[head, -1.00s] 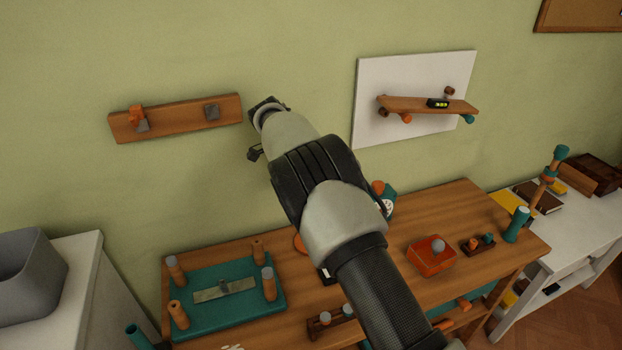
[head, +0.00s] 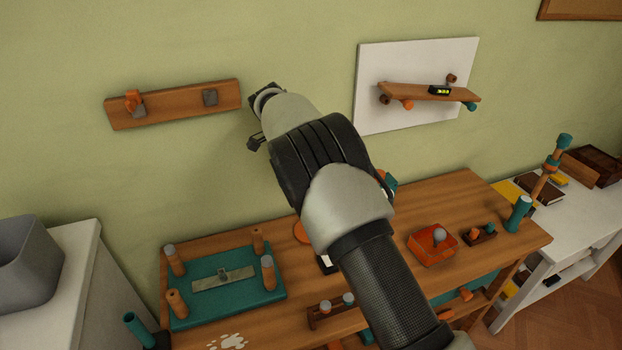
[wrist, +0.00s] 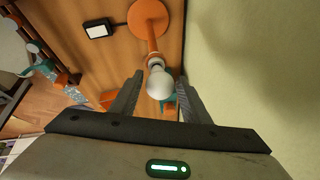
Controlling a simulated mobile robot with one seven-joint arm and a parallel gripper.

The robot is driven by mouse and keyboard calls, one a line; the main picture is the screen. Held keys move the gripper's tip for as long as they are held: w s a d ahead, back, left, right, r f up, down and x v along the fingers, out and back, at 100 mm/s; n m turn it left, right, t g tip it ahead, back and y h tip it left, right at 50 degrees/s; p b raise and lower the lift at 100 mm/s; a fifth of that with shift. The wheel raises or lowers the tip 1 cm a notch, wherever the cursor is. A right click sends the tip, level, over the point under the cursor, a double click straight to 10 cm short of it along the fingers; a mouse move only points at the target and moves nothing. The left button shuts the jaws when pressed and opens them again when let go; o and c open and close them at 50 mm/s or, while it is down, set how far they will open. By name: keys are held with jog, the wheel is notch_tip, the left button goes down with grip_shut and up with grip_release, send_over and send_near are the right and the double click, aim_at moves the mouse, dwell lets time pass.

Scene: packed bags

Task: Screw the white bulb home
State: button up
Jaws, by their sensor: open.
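The white bulb (wrist: 160,84) shows in the wrist view at the end of an orange lamp stem (wrist: 152,38), which rises from a round orange base (wrist: 149,14). My gripper (wrist: 160,76) is open, with one grey finger on each side of the bulb in the picture. A gap shows between the bulb and each finger; I cannot tell the difference in depth. How far the bulb sits in its socket is unclear. In the head view, my arm hides the bulb, and only part of the orange base (head: 300,232) shows on the table.
The wooden table (head: 450,195) holds a teal tray (head: 210,312) with several pegs, an orange box (head: 432,246) and a small peg rack (head: 478,235). A wooden rail (head: 175,104) and a shelf (head: 425,91) are on the green wall behind. A black-edged white pad (wrist: 97,30) lies near the lamp base.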

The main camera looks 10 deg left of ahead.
jog(key=shift+n+b, duration=0.55)
jog(key=shift+n, duration=0.25)
jog(key=shift+f+n+t+y+b, duration=0.2)
jog(key=shift+n+t+y+b, duration=0.3)
jog(key=shift+n+b, duration=0.6)
jog(key=shift+r+n+y+b, duration=0.1)
jog(key=shift+n+y+b, duration=0.2)
jog(key=shift+n+b, duration=0.25)
jog(key=shift+d+n+y+b, duration=0.1)
jog(key=shift+n+y+b, duration=0.5)
jog(key=shift+n+b, duration=0.35)
jog(key=n, duration=0.2)
jog(key=n+y, duration=0.1)
jog(key=n, duration=0.1)
jog(key=shift+r+y, duration=0.15)
jog(key=shift+y, duration=0.15)
jog(key=n+y+p, duration=0.1)
jog(key=n, duration=0.3)
jog(key=shift+y+p, duration=0.3)
jog(key=shift+n, duration=0.3)
jog(key=c, duration=1)
jog(key=shift+a+m+h, duration=0.2)
jog(key=shift+m+h, duration=0.2)
jog(key=shift+m, duration=0.7)
jog(key=shift+d+m+h, duration=0.1)
jog(key=shift+m+h, duration=0.2)
jog(key=shift+m, duration=0.4)
